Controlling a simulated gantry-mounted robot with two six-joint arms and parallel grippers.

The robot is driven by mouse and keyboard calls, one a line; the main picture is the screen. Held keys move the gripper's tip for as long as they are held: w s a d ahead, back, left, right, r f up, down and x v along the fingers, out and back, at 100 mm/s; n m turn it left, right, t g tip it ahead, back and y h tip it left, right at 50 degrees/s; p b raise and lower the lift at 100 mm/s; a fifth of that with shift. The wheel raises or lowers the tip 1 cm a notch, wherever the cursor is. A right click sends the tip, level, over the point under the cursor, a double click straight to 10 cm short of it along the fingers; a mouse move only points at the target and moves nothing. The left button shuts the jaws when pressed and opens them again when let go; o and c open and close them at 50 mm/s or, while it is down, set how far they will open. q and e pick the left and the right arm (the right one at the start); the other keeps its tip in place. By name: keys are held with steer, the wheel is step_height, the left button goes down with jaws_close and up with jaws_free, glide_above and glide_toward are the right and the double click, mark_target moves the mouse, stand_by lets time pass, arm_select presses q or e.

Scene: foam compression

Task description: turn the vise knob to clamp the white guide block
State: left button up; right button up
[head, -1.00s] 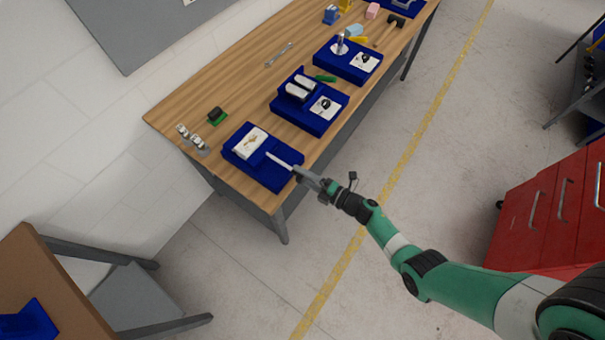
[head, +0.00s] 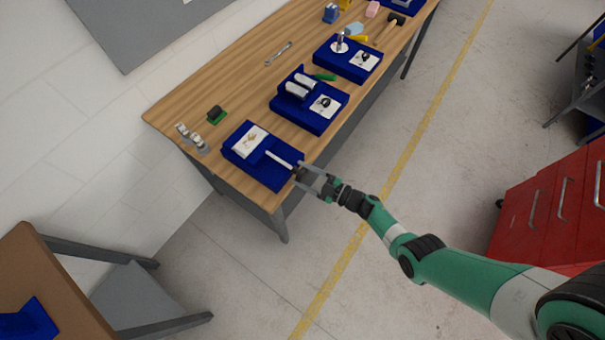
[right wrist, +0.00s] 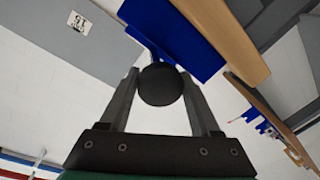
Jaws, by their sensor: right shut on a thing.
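The blue vise base (head: 262,176) sits at the near corner of the wooden bench. A narrow white piece, which looks like the guide block (head: 279,160), lies along its top. The dark knob (head: 301,174) is at the base's front end. In the right wrist view it shows as a round black knob (right wrist: 161,85) between the two fingers. My right gripper (head: 306,178) is shut on the knob, one finger on each side. The contact between the guide block and the vise jaws is too small to make out. My left gripper is not in view.
A white picture card (head: 251,141) lies on the blue base's left part. Metal parts (head: 191,138) and a green-and-black item (head: 216,114) stand left of it. Another blue station (head: 305,118) is further along the bench (head: 180,100). A red cabinet (head: 545,215) stands at right.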

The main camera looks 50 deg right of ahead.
steer(key=m, duration=0.5)
steer(key=shift+f+t+b, duration=0.1)
steer(key=shift+t+b, duration=0.2)
steer(key=shift+b, duration=0.1)
steer(key=m, duration=0.6)
steer(key=shift+a+t+b, duration=0.1)
steer(key=shift+t+b, duration=0.2)
steer(key=m, duration=0.5)
steer(key=shift+m+t, duration=0.3)
steer(key=shift+m, duration=0.1)
steer(key=m+h, duration=0.1)
steer(key=m, duration=0.4)
steer(key=shift+r+m, duration=0.2)
steer(key=shift+m, duration=0.2)
steer(key=o, duration=1.4)
steer(key=shift+c, duration=0.2)
steer(key=shift+f, duration=0.1)
